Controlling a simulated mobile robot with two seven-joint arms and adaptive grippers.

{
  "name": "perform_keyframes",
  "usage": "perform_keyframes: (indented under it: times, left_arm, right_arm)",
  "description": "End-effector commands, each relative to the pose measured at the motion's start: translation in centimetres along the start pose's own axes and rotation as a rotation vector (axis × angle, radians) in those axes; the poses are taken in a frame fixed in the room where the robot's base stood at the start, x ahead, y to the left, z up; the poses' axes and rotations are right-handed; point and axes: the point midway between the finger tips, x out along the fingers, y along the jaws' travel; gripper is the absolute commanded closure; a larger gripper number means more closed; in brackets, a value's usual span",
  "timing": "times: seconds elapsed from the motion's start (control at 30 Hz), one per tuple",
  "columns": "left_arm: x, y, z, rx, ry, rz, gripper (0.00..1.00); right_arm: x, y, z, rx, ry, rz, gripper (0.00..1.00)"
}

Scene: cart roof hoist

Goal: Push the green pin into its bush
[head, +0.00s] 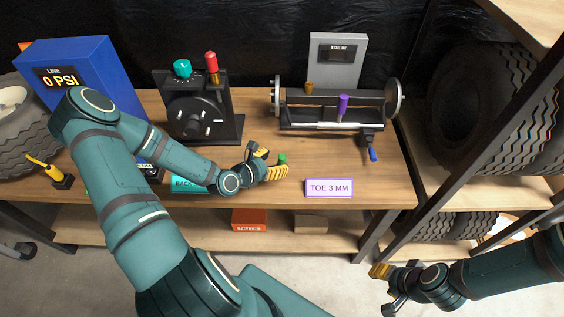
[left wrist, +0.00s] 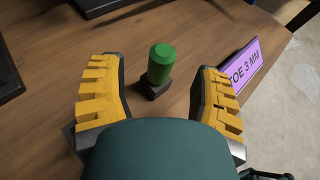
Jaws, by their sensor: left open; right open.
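The green pin (head: 282,158) is a short green cylinder near the front middle of the table. In the left wrist view the pin (left wrist: 161,62) stands upright in a small dark block (left wrist: 154,88). Whether this block is the bush, and how deep the pin sits, I cannot tell. My left gripper (head: 272,164) is open at the pin. In the wrist view its yellow-padded fingers stand either side of the pin, with a gap on both sides. My right gripper (head: 385,286) is open and empty, low at the right, away from the table.
A purple-edged TOE 3 MM sign (head: 329,188) stands close right of the pin. Behind are a black fixture (head: 196,115) with teal and red knobs, and a toe gauge rig (head: 335,112) with a purple pin. A shelf with tyres (head: 490,115) bounds the right.

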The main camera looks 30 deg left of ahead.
Motion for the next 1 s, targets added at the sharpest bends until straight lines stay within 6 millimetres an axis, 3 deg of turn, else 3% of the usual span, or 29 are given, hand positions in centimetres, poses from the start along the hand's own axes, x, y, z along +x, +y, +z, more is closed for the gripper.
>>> perform_keyframes:
  times: [0.23, 0.57, 0.7, 0.77, 1.0]
  left_arm:
    - [3.4, -0.2, -0.4, 0.001, 0.000, -0.003, 0.36]
    - [3.8, -0.2, -0.3, -0.001, 0.001, -0.001, 0.34]
    - [3.8, -0.2, -0.3, -0.001, 0.001, -0.001, 0.83]
    - [3.8, -0.2, -0.3, -0.001, 0.001, -0.001, 1.00]
    - [3.8, -0.2, -0.3, 0.000, 0.001, -0.001, 1.00]
  right_arm:
    - [0.8, 0.3, 0.0, -0.001, 0.000, 0.000, 0.53]
    - [0.8, 0.3, 0.0, -0.001, 0.002, 0.000, 0.53]
    - [0.8, 0.3, 0.0, -0.001, 0.002, 0.000, 0.53]
    - [0.8, 0.3, 0.0, -0.001, 0.002, 0.000, 0.53]
    - [0.8, 0.3, 0.0, -0.001, 0.001, 0.000, 0.53]
